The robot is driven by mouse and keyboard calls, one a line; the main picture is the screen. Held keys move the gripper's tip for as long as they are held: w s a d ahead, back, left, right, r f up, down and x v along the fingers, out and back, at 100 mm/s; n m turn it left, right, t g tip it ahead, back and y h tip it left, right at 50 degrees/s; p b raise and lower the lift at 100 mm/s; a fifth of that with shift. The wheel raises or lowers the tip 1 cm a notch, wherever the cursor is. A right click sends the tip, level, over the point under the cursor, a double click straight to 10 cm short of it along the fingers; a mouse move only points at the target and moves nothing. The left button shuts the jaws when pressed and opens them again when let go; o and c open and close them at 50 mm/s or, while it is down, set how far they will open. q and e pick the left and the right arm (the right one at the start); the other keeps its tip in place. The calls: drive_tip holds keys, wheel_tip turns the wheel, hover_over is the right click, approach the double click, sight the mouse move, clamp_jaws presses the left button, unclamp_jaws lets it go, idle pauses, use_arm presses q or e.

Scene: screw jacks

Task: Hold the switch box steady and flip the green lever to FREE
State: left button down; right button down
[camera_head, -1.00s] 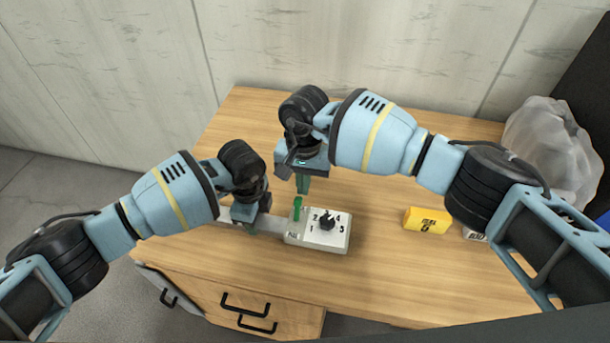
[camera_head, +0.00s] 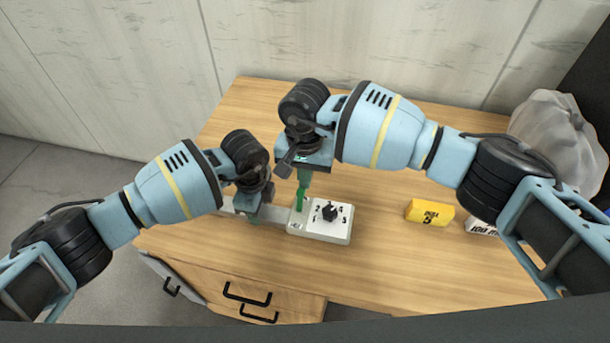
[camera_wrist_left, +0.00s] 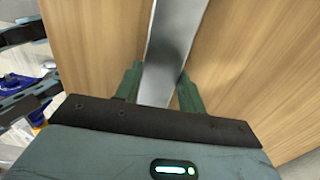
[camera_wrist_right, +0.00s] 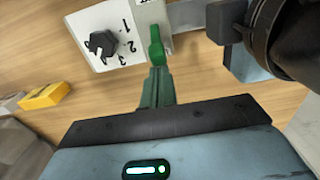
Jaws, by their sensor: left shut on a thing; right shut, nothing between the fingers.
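The white switch box (camera_head: 318,235) lies on the wooden table with a black numbered dial (camera_head: 329,212) on top. The green lever (camera_head: 299,204) stands at its left end; it also shows in the right wrist view (camera_wrist_right: 156,46). A flat grey metal bar (camera_wrist_left: 177,32) runs out from the box's left side. My left gripper (camera_head: 254,217) is shut on this bar, one finger on each side. My right gripper (camera_head: 303,182) is shut and empty, pointing down, its tips at the lever. They look in contact or nearly so. The lettering by the lever is too small to read.
A yellow block (camera_head: 429,213) and a white labelled block (camera_head: 482,226) lie right of the box. Drawers with black handles (camera_head: 247,294) are below the front edge. The table between box and yellow block is clear.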

sight(301, 193)
drive_tip(key=shift+s+a+r+t, duration=0.15)
drive_tip(key=shift+s+t, duration=0.1)
drive_tip(key=shift+t, duration=0.15)
drive_tip(key=shift+s+a+r+t+h, duration=0.1)
drive_tip(key=shift+s+r+t+h, duration=0.1)
drive_tip(key=shift+s+t, duration=0.4)
drive_tip(key=shift+s+a+r+t+h, duration=0.1)
drive_tip(key=shift+s+r+t+h, duration=0.1)
drive_tip(key=shift+s+t, duration=0.4)
drive_tip(key=shift+s+a+r, duration=0.1)
drive_tip(key=shift+s+a, duration=0.15)
drive_tip(key=shift+s, duration=0.35)
drive_tip(key=shift+r, duration=0.1)
drive_tip(key=shift+r, duration=0.7)
drive_tip(key=shift+w, duration=0.15)
